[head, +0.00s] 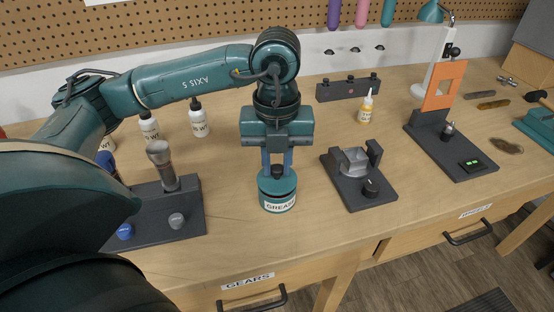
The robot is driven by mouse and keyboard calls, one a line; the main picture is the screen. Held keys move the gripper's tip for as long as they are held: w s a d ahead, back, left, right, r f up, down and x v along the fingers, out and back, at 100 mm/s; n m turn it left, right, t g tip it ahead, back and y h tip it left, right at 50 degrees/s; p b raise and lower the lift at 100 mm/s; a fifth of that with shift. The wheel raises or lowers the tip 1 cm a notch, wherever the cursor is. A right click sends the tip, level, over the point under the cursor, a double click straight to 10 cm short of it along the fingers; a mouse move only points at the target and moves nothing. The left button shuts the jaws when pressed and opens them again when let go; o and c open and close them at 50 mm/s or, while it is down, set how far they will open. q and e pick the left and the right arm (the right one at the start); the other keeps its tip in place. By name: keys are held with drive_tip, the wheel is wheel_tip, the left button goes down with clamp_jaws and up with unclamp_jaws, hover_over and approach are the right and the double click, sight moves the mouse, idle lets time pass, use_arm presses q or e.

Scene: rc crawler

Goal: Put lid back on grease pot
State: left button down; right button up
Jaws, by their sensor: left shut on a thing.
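The teal grease pot (278,205), with a white label reading GREASE, stands upright on the wooden bench near its front edge. My left gripper (278,167) points straight down over the pot. Its two bluish fingers are shut on the dark knob of the lid (278,173). The lid is at the top of the pot; I cannot tell whether it is fully seated or slightly raised. My right gripper is not in view.
White bottles (198,121) stand behind my left arm. Bare bench (229,209) lies on both sides of the pot.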

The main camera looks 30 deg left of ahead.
use_arm(q)
drive_tip(key=shift+f+b, duration=0.2)
drive_tip(key=shift+b, duration=0.25)
idle(0.8)
idle(0.3)
drive_tip(key=c, duration=1.2)
unclamp_jaws()
drive_tip(key=shift+o, duration=0.6)
drive_tip(key=o, duration=0.4)
drive_tip(key=shift+r, duration=0.1)
drive_tip(key=shift+r+p, duration=2.4)
drive_tip(key=shift+r, duration=1.05)
drive_tip(key=shift+c, duration=0.4)
